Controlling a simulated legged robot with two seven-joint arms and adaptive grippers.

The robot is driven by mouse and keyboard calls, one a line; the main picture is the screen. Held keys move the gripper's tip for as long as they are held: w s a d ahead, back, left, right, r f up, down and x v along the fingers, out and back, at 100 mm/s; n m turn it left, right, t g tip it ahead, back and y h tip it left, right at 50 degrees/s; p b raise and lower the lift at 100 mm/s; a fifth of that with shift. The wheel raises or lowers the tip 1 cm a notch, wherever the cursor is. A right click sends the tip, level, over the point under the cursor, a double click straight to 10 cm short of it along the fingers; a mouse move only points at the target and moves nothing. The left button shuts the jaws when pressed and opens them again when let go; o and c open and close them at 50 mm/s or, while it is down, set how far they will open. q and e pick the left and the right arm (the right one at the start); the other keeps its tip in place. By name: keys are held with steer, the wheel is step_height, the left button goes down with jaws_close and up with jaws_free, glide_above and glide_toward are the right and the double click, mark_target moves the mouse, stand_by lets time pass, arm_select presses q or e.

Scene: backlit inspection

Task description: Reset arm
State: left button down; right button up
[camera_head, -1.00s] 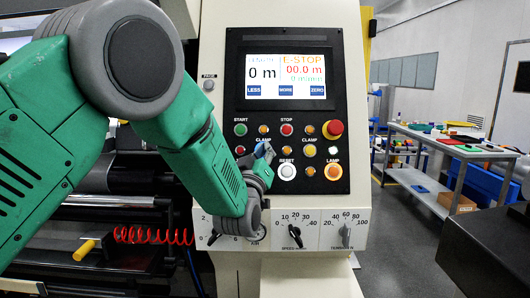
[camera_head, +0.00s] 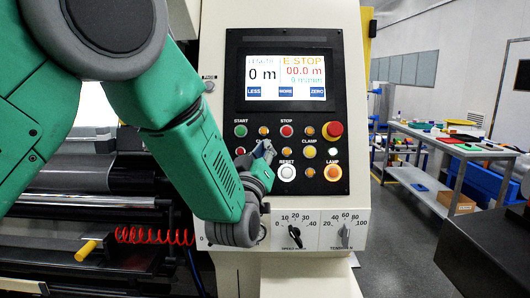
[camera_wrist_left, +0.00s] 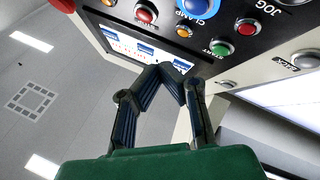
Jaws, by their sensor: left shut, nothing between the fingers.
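My left gripper (camera_head: 266,148) has dark fingers and is at the end of the green left arm, in front of the control panel (camera_head: 240,215). Its fingertips are near the middle of the black button field, up and left of the white RESET button (camera_head: 287,172). In the left wrist view the fingers (camera_wrist_left: 168,70) meet at their tips with nothing between them. Whether they touch the panel I cannot tell. The lit screen (camera_head: 286,78) shows 0 m and E STOP. My right gripper is not in view.
A red emergency-stop knob (camera_head: 333,130) and an orange LAMP button (camera_head: 333,172) are at the panel's right. Two black-and-grey dials (camera_head: 294,236) are below. Rollers and a red coiled hose (camera_head: 150,236) are at left. A workbench (camera_head: 450,140) with items stands at right.

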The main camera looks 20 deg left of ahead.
arm_select(q)
steer(key=shift+f, duration=0.1)
steer(key=s+a+f+m+g+b, duration=0.1)
steer(key=s+a+f+g, duration=0.2)
steer(key=f, duration=0.8)
steer(key=s+f+m+g+h, duration=0.1)
steer(key=s+f+g, duration=0.35)
steer(key=f, duration=0.65)
steer(key=s+a+f+m+g+b, duration=0.1)
steer(key=s+a+f+g, duration=0.2)
steer(key=f, duration=0.8)
steer(key=s+a+f+m+g, duration=0.1)
steer(key=s+f+g, duration=0.2)
steer(key=s+f, duration=0.3)
steer(key=s+a+f+m+g, duration=0.1)
steer(key=s+f+g, duration=0.3)
steer(key=s, duration=1.2)
steer(key=s+a+f+m+g, duration=0.1)
steer(key=s+f+g, duration=0.3)
steer(key=s+f, duration=0.4)
steer(key=s+b, duration=0.1)
steer(key=s, duration=0.2)
steer(key=shift+s+a+f, duration=0.2)
steer(key=shift+s+a, duration=0.1)
steer(key=shift+s, duration=0.05)
steer(key=shift+w, duration=0.15)
